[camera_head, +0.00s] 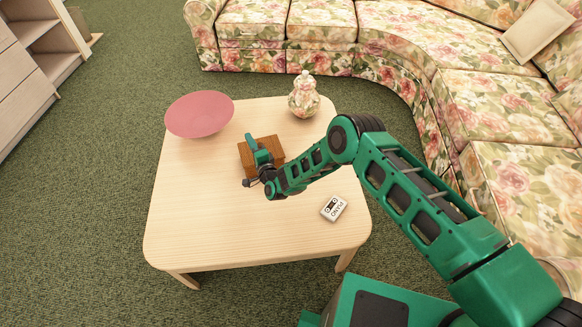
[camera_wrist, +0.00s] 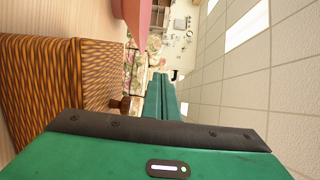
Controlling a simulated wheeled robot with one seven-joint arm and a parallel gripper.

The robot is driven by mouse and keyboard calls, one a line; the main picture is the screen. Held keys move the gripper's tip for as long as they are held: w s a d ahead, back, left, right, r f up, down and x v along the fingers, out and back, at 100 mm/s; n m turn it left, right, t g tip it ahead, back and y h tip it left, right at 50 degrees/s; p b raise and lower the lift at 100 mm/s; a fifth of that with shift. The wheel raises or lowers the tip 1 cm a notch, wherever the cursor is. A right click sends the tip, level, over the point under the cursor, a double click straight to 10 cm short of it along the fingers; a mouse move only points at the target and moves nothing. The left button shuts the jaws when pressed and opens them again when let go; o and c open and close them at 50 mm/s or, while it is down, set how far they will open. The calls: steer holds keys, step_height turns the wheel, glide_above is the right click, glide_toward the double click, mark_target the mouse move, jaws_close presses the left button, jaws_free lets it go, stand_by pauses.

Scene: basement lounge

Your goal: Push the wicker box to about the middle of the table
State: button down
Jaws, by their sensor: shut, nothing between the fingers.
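The wicker box (camera_head: 274,143) is a small brown woven block on the pale wooden table (camera_head: 205,215), somewhat beyond the table's middle on the far side. In the wrist view the box (camera_wrist: 45,95) is large and close at the left, its woven side and top showing. My gripper (camera_head: 251,139) is shut and empty. It lies across the box in the head view and hides part of it. In the wrist view my fingers (camera_wrist: 166,97) extend past the box at about the height of its top. I cannot tell whether they touch it.
A pink bowl (camera_head: 199,115) stands at the table's far left, and a floral lidded jar (camera_head: 304,97) at the far right. A cassette (camera_head: 333,208) lies at the near right. The near left tabletop is clear. A floral sofa (camera_head: 470,100) curves behind and to the right.

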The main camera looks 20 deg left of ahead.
steer(key=d, duration=1.8)
step_height(320, 180, down, 10)
steer(key=shift+a+r, duration=0.1)
steer(key=shift+a, duration=0.5)
steer(key=shift+w, duration=0.1)
